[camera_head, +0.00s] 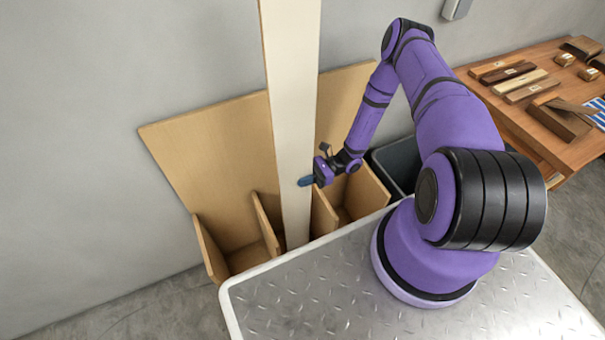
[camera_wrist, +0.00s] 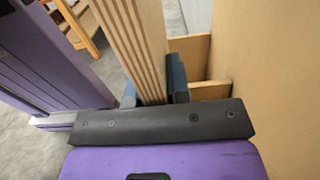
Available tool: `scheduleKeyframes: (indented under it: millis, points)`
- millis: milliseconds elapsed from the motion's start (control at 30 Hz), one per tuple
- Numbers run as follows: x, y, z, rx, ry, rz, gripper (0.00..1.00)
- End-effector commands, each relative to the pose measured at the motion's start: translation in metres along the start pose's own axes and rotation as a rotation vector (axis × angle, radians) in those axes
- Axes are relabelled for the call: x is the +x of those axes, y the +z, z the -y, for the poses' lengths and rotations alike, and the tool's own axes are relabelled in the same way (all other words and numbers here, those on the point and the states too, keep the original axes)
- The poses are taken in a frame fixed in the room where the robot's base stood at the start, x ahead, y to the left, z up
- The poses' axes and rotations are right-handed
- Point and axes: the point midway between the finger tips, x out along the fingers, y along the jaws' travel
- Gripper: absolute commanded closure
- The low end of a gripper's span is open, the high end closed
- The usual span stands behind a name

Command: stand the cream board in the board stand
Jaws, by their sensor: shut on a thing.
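The cream board (camera_head: 292,110) is long and stands close to upright in the head view. Its top runs out of the picture. Its lower end is down among the dividers of the wooden board stand (camera_head: 200,150), in a middle compartment; whether it rests on the bottom is hidden by my base's edge. My gripper (camera_head: 308,181) is shut on the board's lower half from the right. In the wrist view my gripper (camera_wrist: 153,92) has a blue finger on either side of the board (camera_wrist: 132,40), whose striped layered edge faces the camera. The stand's pale panels (camera_wrist: 275,70) show at right.
A grey wall rises behind the stand. A dark bin (camera_head: 397,163) stands right of the stand. A wooden bench (camera_head: 560,140) at the right holds wood pieces and tools. The metal plate (camera_head: 330,300) of my base is close in front of the stand.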

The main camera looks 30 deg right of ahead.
Motion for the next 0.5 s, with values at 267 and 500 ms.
scheduleKeyframes:
  millis: [267, 500]
  points:
    - [0.0, -0.023, 0.0, 0.0, -0.001, 0.003, 1.0]
    - [0.001, -0.043, 0.0, 0.001, 0.0, 0.003, 1.0]
